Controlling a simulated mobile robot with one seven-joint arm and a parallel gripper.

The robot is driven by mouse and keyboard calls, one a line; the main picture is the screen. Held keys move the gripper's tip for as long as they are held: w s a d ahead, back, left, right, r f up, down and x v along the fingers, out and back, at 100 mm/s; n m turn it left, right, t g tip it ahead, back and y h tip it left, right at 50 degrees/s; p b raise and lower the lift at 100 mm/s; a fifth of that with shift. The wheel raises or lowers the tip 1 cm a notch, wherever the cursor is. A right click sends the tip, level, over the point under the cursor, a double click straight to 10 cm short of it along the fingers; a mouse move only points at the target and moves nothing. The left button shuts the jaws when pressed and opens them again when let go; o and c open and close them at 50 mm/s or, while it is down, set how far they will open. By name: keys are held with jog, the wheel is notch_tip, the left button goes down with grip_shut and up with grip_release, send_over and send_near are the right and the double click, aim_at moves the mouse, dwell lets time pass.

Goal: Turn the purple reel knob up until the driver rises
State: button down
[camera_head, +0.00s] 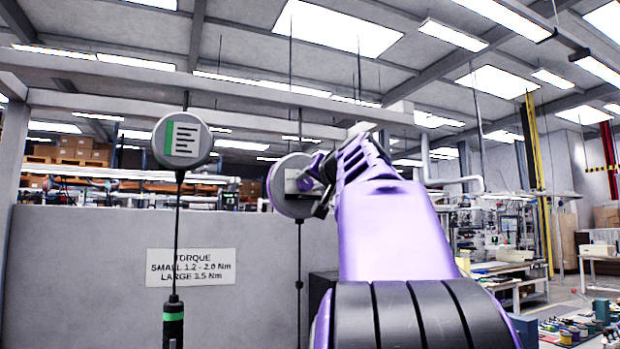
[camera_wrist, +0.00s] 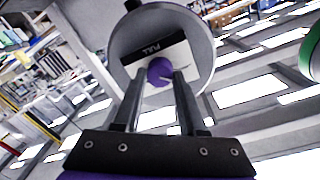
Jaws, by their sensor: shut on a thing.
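The purple reel knob (camera_wrist: 160,71) sits at the middle of a round grey reel (camera_wrist: 188,28), seen in the wrist view. A pale mark shows on the knob. My gripper (camera_wrist: 159,77) has one finger on each side of the knob and is shut on it. In the head view the grey reel (camera_head: 283,188) hangs at the centre, with my gripper (camera_head: 312,184) at its right side; the knob is largely hidden there. A dark cable (camera_head: 299,262) runs down from this reel to the bottom edge. Its driver is not seen.
A second grey reel (camera_head: 205,133) with a green-striped label hangs to the left, its cable ending in a dark driver (camera_head: 173,326) with a green band. Behind is a grey wall panel with a torque sign (camera_head: 190,267). Benches (camera_head: 515,285) stand at right.

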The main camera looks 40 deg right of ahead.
jog(key=m+p, duration=0.2)
jog(key=m, duration=0.2)
jog(key=shift+m, duration=0.4)
dwell(0.4)
jog(key=shift+c, duration=2.3)
grip_release()
jog(key=shift+s, duration=0.15)
